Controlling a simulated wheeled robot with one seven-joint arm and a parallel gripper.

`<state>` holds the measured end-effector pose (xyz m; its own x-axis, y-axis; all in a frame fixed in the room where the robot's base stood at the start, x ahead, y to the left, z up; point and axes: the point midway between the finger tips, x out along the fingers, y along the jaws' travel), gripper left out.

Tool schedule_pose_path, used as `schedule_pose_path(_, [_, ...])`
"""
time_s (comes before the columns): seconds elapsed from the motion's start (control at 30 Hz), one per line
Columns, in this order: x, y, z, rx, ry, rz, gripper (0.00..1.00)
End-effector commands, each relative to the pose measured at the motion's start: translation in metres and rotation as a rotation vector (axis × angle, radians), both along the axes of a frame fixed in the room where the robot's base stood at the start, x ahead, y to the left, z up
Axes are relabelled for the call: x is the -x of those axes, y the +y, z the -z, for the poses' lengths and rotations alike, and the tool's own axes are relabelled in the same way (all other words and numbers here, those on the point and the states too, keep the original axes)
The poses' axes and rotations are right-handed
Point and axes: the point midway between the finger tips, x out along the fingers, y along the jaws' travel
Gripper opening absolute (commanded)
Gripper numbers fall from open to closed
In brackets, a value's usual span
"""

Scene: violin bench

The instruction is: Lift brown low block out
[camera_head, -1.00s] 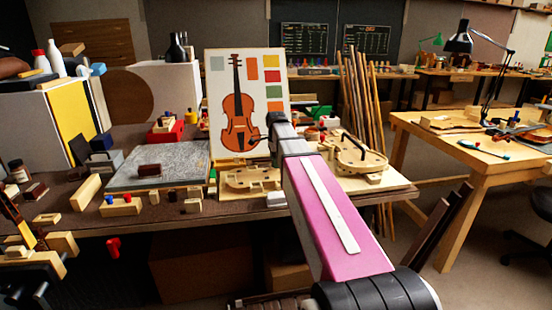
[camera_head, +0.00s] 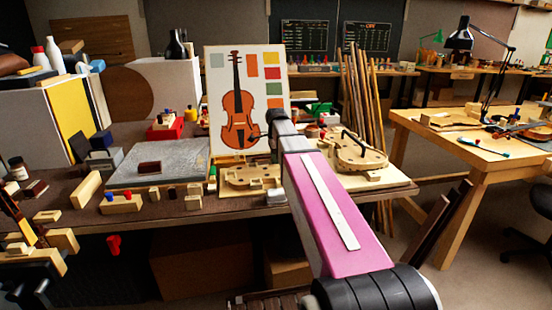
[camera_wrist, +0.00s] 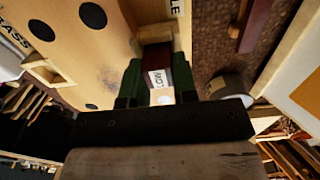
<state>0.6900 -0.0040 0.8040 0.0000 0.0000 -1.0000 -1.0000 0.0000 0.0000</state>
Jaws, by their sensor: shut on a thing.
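The brown low block (camera_wrist: 155,55) shows in the wrist view as a small dark brown piece with a white "LOW" label facing the camera. My gripper (camera_wrist: 158,76) has its dark green fingers shut on it, one on each side. The block is beside a pale wooden board (camera_wrist: 105,55) with dark round spots and lettering, next to a pale wooden piece (camera_wrist: 154,33). I cannot tell whether the block still touches that piece. In the head view my arm reaches to the bench in front of the violin picture (camera_head: 217,110); its fingers and the block are hidden there.
A pale violin-shaped form (camera_head: 359,152) stands right of my arm on the bench. A grey slab (camera_head: 158,172) and several small blocks lie to the left. In the wrist view a grey round object (camera_wrist: 229,86) sits close to the right of my gripper.

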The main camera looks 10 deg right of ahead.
Motion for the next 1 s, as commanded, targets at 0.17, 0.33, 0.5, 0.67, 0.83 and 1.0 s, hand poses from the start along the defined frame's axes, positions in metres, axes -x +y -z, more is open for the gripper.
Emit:
schedule_pose_path(0.17, [0.000,0.000,-0.002,0.000,0.000,0.000,0.07])
schedule_pose_path(0.33, [0.000,0.000,-0.004,0.000,0.000,0.000,0.07])
schedule_pose_path(0.5, [0.000,0.000,-0.005,0.000,0.000,0.000,0.07])
schedule_pose_path(0.67, [0.000,0.000,-0.007,0.000,0.000,0.000,0.07])
schedule_pose_path(0.83, [0.000,0.000,-0.009,0.000,0.000,0.000,0.07])
schedule_pose_path(1.0, [0.000,0.000,-0.011,0.000,0.000,0.000,0.07])
